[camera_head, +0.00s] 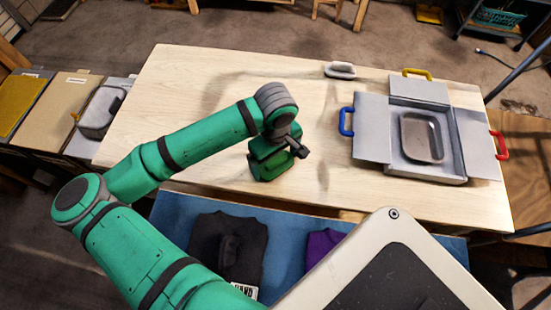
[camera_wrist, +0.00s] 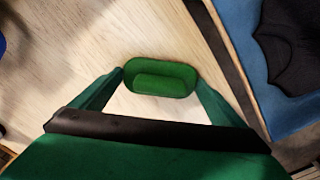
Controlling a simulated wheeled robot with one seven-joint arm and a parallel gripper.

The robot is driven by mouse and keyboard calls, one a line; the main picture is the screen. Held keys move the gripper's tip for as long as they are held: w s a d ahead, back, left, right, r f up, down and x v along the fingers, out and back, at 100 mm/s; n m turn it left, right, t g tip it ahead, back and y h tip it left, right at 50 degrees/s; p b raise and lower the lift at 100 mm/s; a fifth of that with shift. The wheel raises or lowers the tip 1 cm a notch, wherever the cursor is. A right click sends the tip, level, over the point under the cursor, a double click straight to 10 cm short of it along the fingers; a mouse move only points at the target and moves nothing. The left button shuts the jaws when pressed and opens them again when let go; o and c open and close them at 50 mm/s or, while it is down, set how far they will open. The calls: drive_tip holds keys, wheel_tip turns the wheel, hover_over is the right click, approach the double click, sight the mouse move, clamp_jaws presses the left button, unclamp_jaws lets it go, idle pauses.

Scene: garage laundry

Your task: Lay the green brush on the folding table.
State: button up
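The green brush (camera_wrist: 160,78) shows as an oval with a raised grip, between my fingertips in the wrist view. My gripper (camera_wrist: 160,76) is pointed down with its fingers spread to the brush's two ends. The tips look touching or very close, and I cannot tell whether they clamp it. In the head view my gripper (camera_head: 270,160) is over the front middle part of the pale wooden table (camera_head: 190,115), and its green blends with the brush. Whether the brush rests on the wood or hangs just above it is unclear.
A grey brush-like item (camera_head: 340,70) lies at the table's back. An open grey box (camera_head: 372,128) with coloured handles and a tray inside fills the right side. A blue surface (camera_head: 290,215) in front bears dark and purple clothes. The table's left part is clear.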

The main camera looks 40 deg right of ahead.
sight(275, 159)
drive_tip(key=shift+r, duration=0.2)
wheel_tip(275, 159, up, 12)
idle(0.6)
idle(0.5)
